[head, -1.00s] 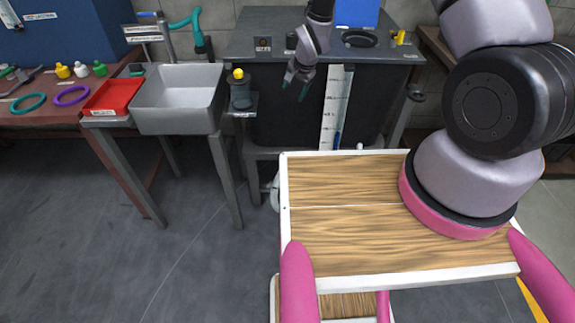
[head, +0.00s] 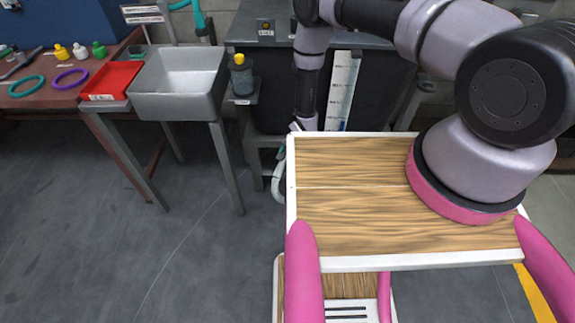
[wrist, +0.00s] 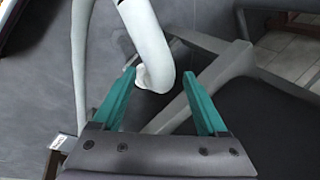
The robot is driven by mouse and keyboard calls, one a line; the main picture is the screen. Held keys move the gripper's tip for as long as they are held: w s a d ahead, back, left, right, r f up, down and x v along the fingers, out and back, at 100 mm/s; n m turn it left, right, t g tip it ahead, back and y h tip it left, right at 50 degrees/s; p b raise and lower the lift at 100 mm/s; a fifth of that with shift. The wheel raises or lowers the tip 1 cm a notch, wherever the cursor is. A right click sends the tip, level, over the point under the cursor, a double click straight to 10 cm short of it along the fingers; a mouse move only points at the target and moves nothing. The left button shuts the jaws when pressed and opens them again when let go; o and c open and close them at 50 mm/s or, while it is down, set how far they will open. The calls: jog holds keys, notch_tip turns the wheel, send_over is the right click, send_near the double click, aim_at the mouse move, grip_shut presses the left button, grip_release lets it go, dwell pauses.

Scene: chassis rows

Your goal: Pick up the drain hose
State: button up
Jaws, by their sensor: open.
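The drain hose (wrist: 148,45) is a white curved tube. In the wrist view it comes down from the top and its bend lies ahead of and between my gripper's fingertips. Part of it also shows in the head view (head: 277,180), hanging beside the dark tank's stand, left of my wooden deck. My gripper (wrist: 160,75) has two teal fingers spread apart with nothing held between them. In the head view the fingers are hidden behind the deck's edge. I cannot tell how far the hose is from the fingertips in depth.
A dark tank (head: 270,80) with a white scale (head: 341,92) stands behind the deck. A grey sink (head: 178,105) on legs and a red tray (head: 112,80) are to the left. A bottle with a yellow cap (head: 241,78) stands on a small shelf. The floor at left is clear.

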jog(key=x, duration=0.5)
jog(key=shift+w+f, duration=0.35)
grip_shut()
